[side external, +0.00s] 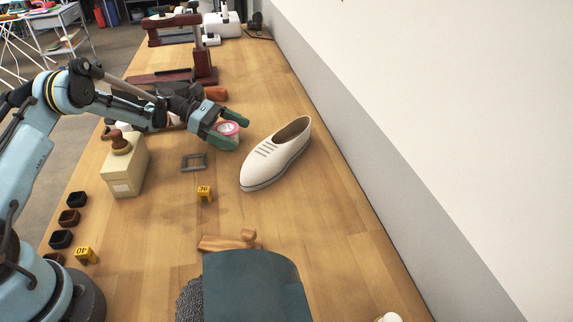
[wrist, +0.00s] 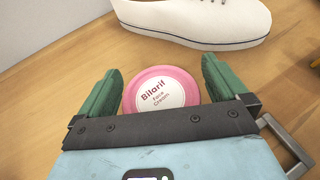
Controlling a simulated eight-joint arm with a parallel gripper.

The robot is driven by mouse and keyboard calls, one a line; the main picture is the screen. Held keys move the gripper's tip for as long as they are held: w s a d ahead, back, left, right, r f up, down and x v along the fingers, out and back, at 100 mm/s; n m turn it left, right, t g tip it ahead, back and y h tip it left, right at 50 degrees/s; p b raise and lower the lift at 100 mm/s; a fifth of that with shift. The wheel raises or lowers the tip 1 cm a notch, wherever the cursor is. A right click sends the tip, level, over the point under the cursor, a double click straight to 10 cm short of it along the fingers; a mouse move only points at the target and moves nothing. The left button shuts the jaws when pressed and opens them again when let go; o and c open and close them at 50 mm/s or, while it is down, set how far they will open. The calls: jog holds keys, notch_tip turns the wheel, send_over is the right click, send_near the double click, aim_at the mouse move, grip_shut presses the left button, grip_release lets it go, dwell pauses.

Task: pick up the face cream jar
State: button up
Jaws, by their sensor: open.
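The face cream jar (wrist: 158,90) is pink with a white round label reading "Bilarif Face Cream" in the wrist view. In the side view the jar (side external: 229,130) stands on the wooden bench, left of the white shoe. My gripper (side external: 238,131) is open, with green fingers on either side of the jar. In the wrist view my gripper (wrist: 161,84) has one finger left and one right of the jar, with a small gap visible at each side. The near edge of the jar is hidden behind the gripper's dark front plate.
A white shoe (side external: 277,154) stands close to the right of the jar. A grey square frame (side external: 194,162) and a yellow tag marked 36 (side external: 205,193) lie nearer. A cream box (side external: 124,170) stands left. The bench right of the shoe is clear up to the wall.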

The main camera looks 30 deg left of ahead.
jog(key=shift+c, duration=0.3)
jog(key=c, duration=1)
jog(key=shift+r, duration=0.1)
jog(key=shift+c, duration=0.2)
